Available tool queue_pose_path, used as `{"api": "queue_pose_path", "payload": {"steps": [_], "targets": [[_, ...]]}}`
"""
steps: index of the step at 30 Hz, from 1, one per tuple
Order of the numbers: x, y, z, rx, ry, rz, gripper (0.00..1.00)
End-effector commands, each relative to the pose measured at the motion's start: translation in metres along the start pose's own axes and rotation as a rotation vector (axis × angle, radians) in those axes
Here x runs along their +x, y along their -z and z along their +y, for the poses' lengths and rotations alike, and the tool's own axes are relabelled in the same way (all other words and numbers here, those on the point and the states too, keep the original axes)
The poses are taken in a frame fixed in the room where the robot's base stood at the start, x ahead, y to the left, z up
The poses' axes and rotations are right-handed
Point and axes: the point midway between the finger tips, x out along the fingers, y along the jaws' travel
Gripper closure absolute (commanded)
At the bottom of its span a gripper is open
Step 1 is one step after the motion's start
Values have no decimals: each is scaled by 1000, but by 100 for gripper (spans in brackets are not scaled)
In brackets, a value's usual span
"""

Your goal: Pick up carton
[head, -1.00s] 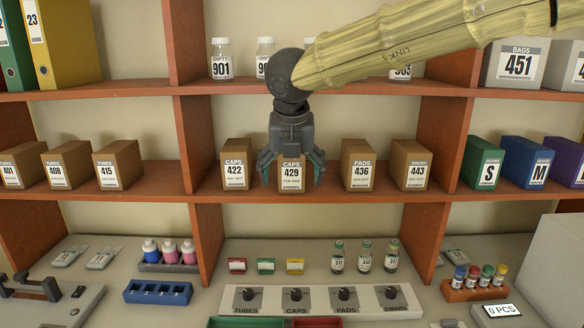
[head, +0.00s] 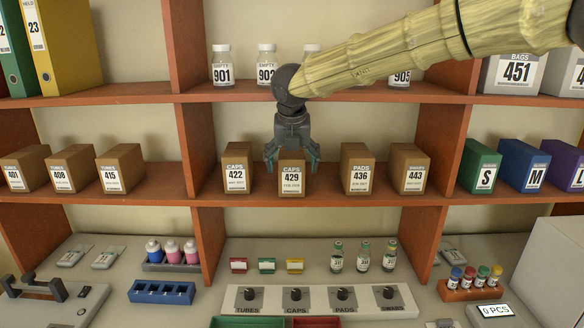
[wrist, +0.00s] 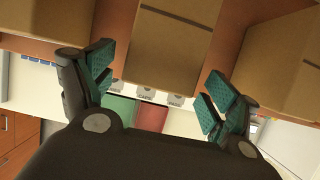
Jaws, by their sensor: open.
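Several brown cartons stand on the middle shelf, among them CAPS 422 (head: 236,168), CAPS 429 (head: 291,175), PADS 436 (head: 357,169) and SWABS 443 (head: 408,169). My gripper (head: 292,166) is open, pointing down at CAPS 429, with one finger on each side of that carton's upper part. In the wrist view, the open fingers of my gripper (wrist: 165,85) have green pads, and a carton (wrist: 170,45) shows between them. Gaps remain between the pads and this carton. The carton's printed front is not visible in the wrist view.
Neighbouring cartons stand close on both sides of the gripper. The upper shelf board (head: 130,91) is above, with white bottles (head: 222,66) on it behind my arm. Shelf dividers (head: 425,140) bound the compartment. Below are a knob panel (head: 320,300) and small vials (head: 364,258).

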Motion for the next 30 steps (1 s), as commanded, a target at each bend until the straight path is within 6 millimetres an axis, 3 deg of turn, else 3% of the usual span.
{"api": "queue_pose_path", "payload": {"steps": [9,18,26,30], "targets": [[37,1,0,-1,1,2,12],[42,1,0,0,0,1,12],[41,1,0,0,0,1,60],[41,1,0,0,0,0,62]]}}
